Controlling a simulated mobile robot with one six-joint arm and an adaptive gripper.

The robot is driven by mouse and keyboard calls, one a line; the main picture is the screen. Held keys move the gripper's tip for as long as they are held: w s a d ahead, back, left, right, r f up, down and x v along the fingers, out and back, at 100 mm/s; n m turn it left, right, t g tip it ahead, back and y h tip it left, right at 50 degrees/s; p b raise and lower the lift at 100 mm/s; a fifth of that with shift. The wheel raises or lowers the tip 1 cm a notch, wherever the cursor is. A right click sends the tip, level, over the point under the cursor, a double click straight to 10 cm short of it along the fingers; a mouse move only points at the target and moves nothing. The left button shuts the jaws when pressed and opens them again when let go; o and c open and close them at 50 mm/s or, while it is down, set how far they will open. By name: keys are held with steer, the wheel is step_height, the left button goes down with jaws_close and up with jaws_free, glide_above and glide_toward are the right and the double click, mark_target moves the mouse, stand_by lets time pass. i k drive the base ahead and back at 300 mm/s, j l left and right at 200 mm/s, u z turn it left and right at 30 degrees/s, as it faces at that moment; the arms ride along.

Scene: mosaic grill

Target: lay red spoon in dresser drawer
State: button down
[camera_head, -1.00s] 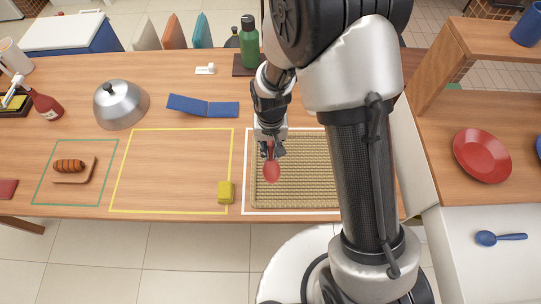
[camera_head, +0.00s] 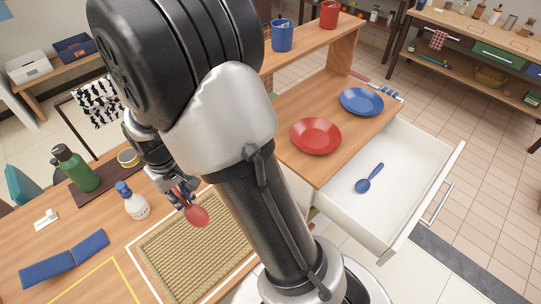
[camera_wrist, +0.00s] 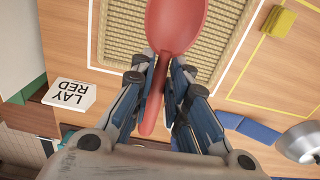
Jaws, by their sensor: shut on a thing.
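The red spoon (camera_head: 197,215) is held in my gripper (camera_head: 183,190), which is shut on its handle above the woven mat (camera_head: 182,262). In the wrist view the spoon (camera_wrist: 177,24) shows its bowl at the top, with the handle between the fingers (camera_wrist: 160,92). The dresser drawer (camera_head: 340,205) is pulled open at the right in the head view, white inside. A blue spoon (camera_head: 369,178) lies in it.
A red plate (camera_head: 316,136) and a blue plate (camera_head: 361,101) sit on the dresser top above the drawer. Blue and red cups stand on the shelf. A white bottle (camera_head: 136,205) and a green bottle (camera_head: 77,170) stand left of my gripper. A card (camera_wrist: 71,95) reads "LAY RED".

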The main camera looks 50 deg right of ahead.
mark_target(388, 194)
steer(key=k+l+z, duration=0.1)
steer(key=k+l, duration=0.2)
steer(key=k+l+z, duration=0.1)
steer(key=k+l, duration=0.15)
steer(key=l, duration=0.15)
steer(key=k+l+z, duration=0.15)
steer(key=l, duration=0.25)
steer(key=k+l+z, duration=0.1)
steer(key=k+l, duration=0.25)
steer(key=i+l, duration=0.1)
steer(key=l, duration=0.25)
steer(key=i+l+z, duration=0.15)
steer(key=l, duration=0.2)
steer(key=i+l, duration=0.1)
steer(key=l, duration=0.25)
steer(key=z, duration=0.05)
